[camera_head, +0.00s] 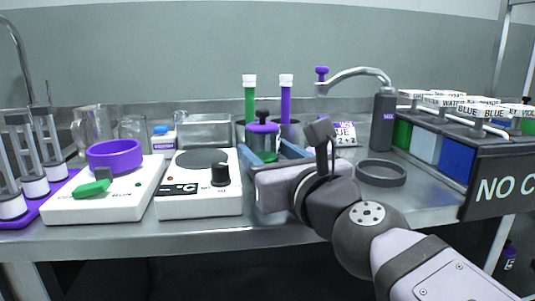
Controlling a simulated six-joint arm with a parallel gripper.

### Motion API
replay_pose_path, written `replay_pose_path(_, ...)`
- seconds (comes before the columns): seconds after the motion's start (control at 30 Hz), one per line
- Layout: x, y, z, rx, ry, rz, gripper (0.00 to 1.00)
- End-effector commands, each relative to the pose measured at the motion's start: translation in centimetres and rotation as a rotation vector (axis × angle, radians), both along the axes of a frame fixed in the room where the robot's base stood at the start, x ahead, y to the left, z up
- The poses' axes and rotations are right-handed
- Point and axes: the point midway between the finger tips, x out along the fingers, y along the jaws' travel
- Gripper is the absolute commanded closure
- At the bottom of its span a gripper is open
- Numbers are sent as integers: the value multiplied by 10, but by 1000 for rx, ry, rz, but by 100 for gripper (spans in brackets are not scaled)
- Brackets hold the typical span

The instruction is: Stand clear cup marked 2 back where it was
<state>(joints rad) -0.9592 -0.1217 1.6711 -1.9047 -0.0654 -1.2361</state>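I cannot make out a mark 2 on any cup. A small clear cup (133,129) stands upright at the back left, beside a larger clear jug (92,124). My gripper (263,146) is at the middle of the bench, far from both. Its two blue fingers are apart, one on each side of a vessel (262,140) with a purple band, a green lower part and a dark knob. My gripper body hides part of this vessel. I cannot tell whether the fingers touch it.
Left are a purple tray (66,192) with clear cylinders, a scale (115,197) bearing a purple ring, and a hotplate (201,200). Green (249,100) and purple (286,100) tubes stand behind my gripper. A dark ring (381,173) and a colour-bin rack (447,155) are right.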

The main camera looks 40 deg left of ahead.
Motion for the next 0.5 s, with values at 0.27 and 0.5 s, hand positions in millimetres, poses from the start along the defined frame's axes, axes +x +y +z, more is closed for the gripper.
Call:
replay_pose_path(0.27, 0, 0, 0, 0, 0, 0, 37)
replay_pose_path(0.5, -4, -6, 2, 1, -1, 0, 37)
